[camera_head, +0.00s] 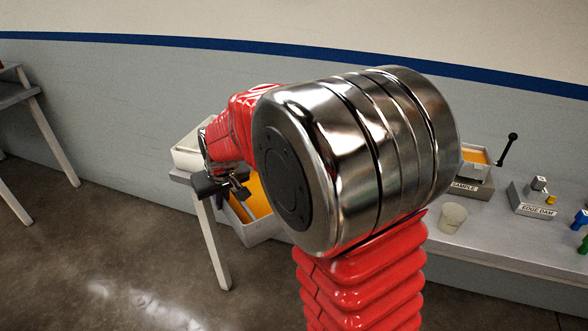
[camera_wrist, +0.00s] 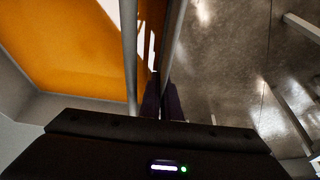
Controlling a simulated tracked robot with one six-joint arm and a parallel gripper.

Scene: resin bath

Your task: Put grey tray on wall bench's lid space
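The grey tray (camera_head: 262,232) has pale grey walls and an orange inside. It shows left of my arm in the head view, at the bench's front edge, partly hidden by my arm. In the wrist view its orange floor and wall (camera_wrist: 82,107) fill the left side. My gripper (camera_head: 240,190) is at the tray's left rim; in the wrist view its dark fingers (camera_wrist: 162,104) are close together on the tray wall. The wall bench (camera_head: 480,232) runs along the wall. I cannot make out its lid space; much of the bench top is behind my arm.
A pale box (camera_head: 186,158) stands at the bench's left end. To the right are a cup (camera_head: 453,218), a SAMPLE box (camera_head: 470,187), an EDGE DAM holder (camera_head: 535,200) and a black-knobbed lever (camera_head: 507,148). Another bench (camera_head: 50,120) stands far left, with open floor between.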

